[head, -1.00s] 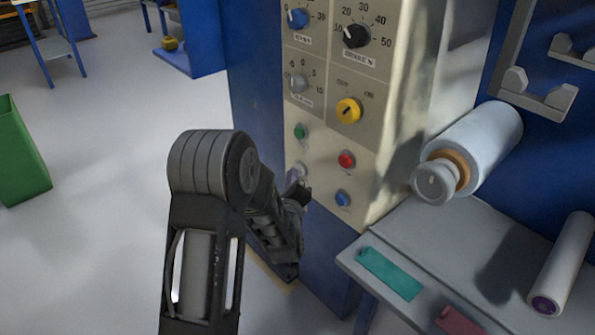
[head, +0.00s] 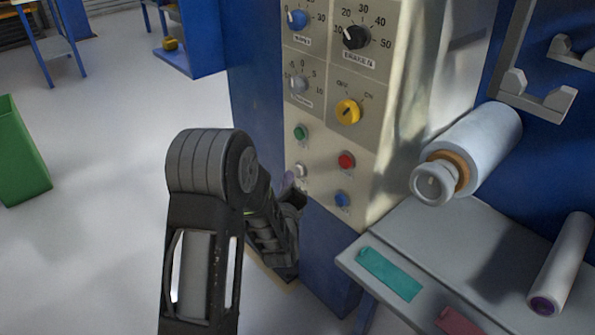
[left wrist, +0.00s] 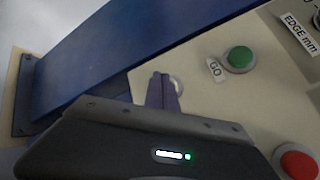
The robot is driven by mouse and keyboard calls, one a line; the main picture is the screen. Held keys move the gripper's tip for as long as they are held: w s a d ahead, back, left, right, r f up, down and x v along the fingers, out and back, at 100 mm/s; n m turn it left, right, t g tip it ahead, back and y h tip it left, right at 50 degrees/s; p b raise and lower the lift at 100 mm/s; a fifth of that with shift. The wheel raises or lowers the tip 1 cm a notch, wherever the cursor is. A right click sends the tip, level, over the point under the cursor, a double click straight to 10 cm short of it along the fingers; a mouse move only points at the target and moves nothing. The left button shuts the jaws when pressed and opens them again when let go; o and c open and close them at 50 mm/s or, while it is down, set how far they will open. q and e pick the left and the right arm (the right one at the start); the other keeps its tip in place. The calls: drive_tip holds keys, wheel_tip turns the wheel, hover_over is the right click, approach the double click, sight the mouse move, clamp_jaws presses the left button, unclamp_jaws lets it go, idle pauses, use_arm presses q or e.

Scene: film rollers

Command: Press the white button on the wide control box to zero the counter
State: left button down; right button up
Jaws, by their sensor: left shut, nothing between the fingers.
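The control box (head: 325,130) is a cream panel with knobs and buttons on a blue post. Its white button (head: 300,171) sits below the green button and left of the red one. My left gripper (head: 288,181) is shut and empty, just left of and below the white button in the head view. In the left wrist view its closed fingertips (left wrist: 162,80) partly cover the white button (left wrist: 178,85); whether they touch it I cannot tell. My right gripper is not in view.
Near the white button are a green button (head: 300,132), a red button (head: 346,160) and a blue button (head: 342,199). A yellow switch (head: 347,111) is above. A white roller (head: 482,143) and a grey table (head: 450,240) stand right.

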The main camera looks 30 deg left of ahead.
use_arm(q)
drive_tip(key=shift+s, duration=0.15)
drive_tip(key=s, duration=0.1)
drive_tip(key=s+a, duration=0.1)
drive_tip(key=s, duration=0.2)
drive_tip(key=shift+s+a+p, duration=0.25)
drive_tip(key=shift+s+p, duration=0.05)
idle(0.9)
